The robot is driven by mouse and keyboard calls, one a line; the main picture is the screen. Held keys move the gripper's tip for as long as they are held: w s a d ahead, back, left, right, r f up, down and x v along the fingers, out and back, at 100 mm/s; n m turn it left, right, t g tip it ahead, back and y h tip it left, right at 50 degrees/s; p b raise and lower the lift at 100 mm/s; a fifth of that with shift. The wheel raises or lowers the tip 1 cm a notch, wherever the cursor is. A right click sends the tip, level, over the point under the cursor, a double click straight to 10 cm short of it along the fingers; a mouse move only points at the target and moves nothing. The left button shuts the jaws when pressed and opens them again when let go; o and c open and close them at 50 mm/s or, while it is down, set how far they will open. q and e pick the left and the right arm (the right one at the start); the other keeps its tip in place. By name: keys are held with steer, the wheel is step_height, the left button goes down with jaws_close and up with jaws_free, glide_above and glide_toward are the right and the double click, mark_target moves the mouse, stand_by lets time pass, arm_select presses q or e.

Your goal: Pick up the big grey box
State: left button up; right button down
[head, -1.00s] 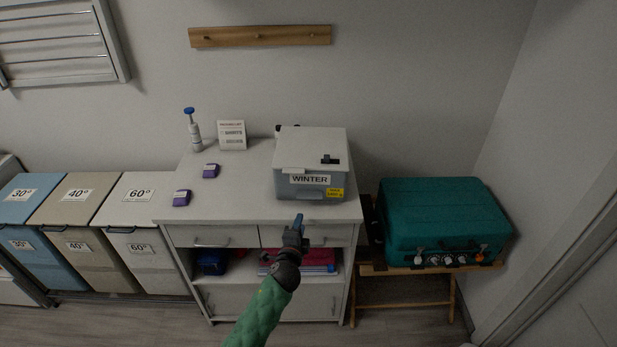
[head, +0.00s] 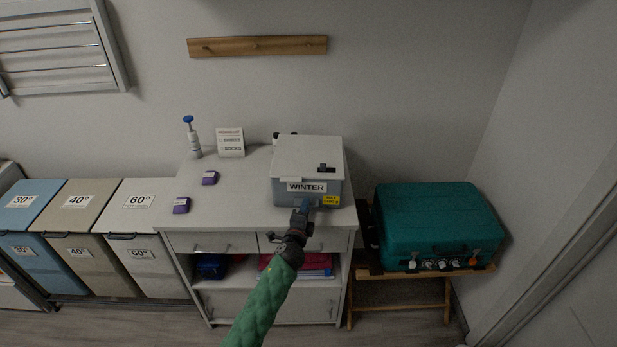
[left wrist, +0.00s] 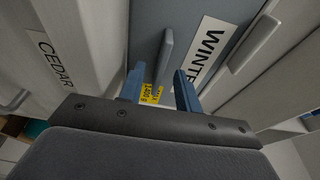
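The big grey box (head: 308,170) with a pale lid, a WINTER label and a yellow sticker stands on the right part of the white cabinet top. My left gripper (head: 306,204) is at the lower front of the box, below the label. In the left wrist view its two blue fingers (left wrist: 160,88) are apart, pointing at the front of the grey box (left wrist: 152,22), with nothing visible between them but the box front and yellow sticker behind. I cannot tell if the fingers touch the box. My right gripper is not in view.
Two purple packets (head: 181,205) and a blue-topped pump bottle (head: 193,138) are on the white cabinet (head: 235,215), left of the box. A small sign (head: 230,142) stands behind. A teal case (head: 438,226) sits on a wooden stand at right; laundry bins (head: 75,205) stand at left.

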arm_select(q)
steer(key=shift+x, duration=0.9)
jaws_close()
stand_by(0.8)
